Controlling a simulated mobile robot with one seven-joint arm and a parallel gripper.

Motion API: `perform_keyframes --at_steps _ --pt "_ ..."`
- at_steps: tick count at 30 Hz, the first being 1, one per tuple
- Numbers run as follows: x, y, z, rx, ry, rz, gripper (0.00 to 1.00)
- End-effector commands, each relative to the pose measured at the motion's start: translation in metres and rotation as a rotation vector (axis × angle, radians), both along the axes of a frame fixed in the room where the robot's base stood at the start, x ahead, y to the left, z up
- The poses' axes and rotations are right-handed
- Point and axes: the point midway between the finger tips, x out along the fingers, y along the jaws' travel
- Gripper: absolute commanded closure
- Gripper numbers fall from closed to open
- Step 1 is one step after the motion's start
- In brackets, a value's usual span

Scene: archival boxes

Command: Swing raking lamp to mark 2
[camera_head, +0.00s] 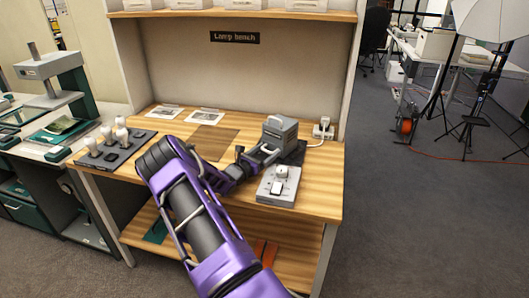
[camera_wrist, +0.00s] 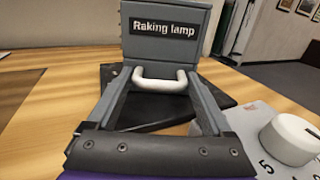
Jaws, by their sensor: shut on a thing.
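The raking lamp (camera_head: 279,133) is a grey box-shaped head on a dark base, toward the right end of the wooden bench. In the wrist view the lamp (camera_wrist: 165,32) bears the label "Raking lamp" and a white handle (camera_wrist: 160,84) on its near side. My gripper (camera_wrist: 160,80) is shut on this handle, a finger at each end of it; it also shows in the head view (camera_head: 257,158), left of the lamp. The dark base (camera_wrist: 150,112) is partly hidden by the handle and fingers. I cannot make out mark 2.
A light grey control box (camera_head: 277,188) with a white knob (camera_wrist: 292,138) and numbers stands close to the right of my gripper. A dark tray (camera_head: 115,150) with white bulbs is at the left. A power outlet (camera_head: 323,129) with a cord is behind right.

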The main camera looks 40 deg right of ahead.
Motion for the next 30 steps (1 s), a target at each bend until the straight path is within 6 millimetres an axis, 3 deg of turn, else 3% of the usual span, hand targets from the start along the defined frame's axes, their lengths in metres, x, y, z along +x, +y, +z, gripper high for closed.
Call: perform_keyframes --at_steps 1,3,14,20,30 --pt "0.001 0.001 0.000 0.002 0.001 0.002 0.13" --pt "0.001 0.001 0.000 0.002 0.001 0.002 0.01" --pt "0.000 0.008 0.000 0.001 0.001 0.002 0.00" --pt "-0.006 0.045 0.001 0.002 0.002 0.004 0.00" --pt "-0.022 0.126 0.000 0.003 0.003 0.004 0.00"
